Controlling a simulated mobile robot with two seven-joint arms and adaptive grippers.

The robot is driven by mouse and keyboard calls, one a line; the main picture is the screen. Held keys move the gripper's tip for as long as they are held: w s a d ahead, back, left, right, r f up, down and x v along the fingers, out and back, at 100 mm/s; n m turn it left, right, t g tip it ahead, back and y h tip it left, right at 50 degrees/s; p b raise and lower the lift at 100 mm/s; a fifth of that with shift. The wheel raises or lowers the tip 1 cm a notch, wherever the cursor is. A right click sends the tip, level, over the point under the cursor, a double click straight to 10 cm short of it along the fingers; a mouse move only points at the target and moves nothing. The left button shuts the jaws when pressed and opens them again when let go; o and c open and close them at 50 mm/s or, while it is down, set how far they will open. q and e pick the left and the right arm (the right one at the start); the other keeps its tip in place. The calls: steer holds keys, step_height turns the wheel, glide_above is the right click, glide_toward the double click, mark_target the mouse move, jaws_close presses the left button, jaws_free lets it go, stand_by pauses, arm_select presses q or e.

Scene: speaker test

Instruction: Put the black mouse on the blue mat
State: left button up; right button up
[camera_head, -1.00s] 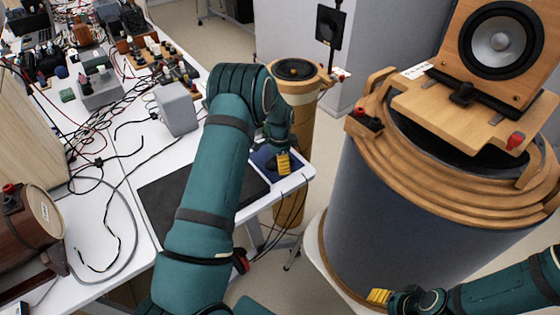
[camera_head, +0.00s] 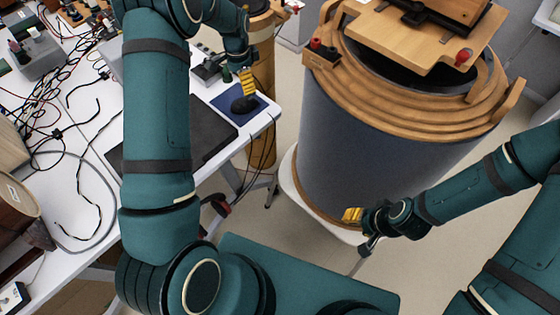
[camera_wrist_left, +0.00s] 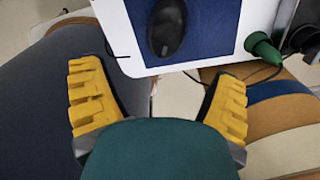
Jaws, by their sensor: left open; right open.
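The black mouse (camera_head: 243,105) lies on the blue mat (camera_head: 226,104) at the corner of the white table. In the left wrist view the mouse (camera_wrist_left: 166,27) rests on the blue mat (camera_wrist_left: 213,28), apart from the fingers. My left gripper (camera_head: 247,82) is above the mat, close to the mouse in the head view; its yellow fingers (camera_wrist_left: 157,105) are spread and empty in the wrist view. My right gripper (camera_head: 352,215) is open and empty at the lower right, beside the large grey drum and far from the mat.
A dark flat pad (camera_head: 190,135) lies on the white table left of the mat. Cables and devices crowd the table's left. The large grey drum (camera_head: 370,145) with wooden rings stands right of the table. A green cone-shaped thing (camera_wrist_left: 263,46) is near the mat.

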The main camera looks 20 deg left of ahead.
arm_select(q)
steer(key=shift+n+h, duration=0.5)
steer(key=shift+n, duration=0.4)
steer(key=s+d+f, duration=0.1)
steer(key=d+f, duration=0.1)
steer(key=s+d+f, duration=0.1)
steer(key=d+f, duration=0.1)
steer(key=s+d+f, duration=0.2)
steer(key=shift+d+f, duration=0.25)
steer(key=s+d+f+n+h, duration=0.1)
steer(key=s+d+f+n, duration=0.2)
steer(key=s+d, duration=0.6)
steer(key=s+d+f+n+t+h, duration=0.1)
steer(key=s+d+f+n, duration=0.2)
steer(key=s+d, duration=0.6)
steer(key=s+n, duration=0.2)
steer(key=s, duration=0.2)
steer(key=shift+d+n+h, duration=0.25)
steer(key=shift+n+h, duration=0.05)
steer(key=shift+f, duration=0.1)
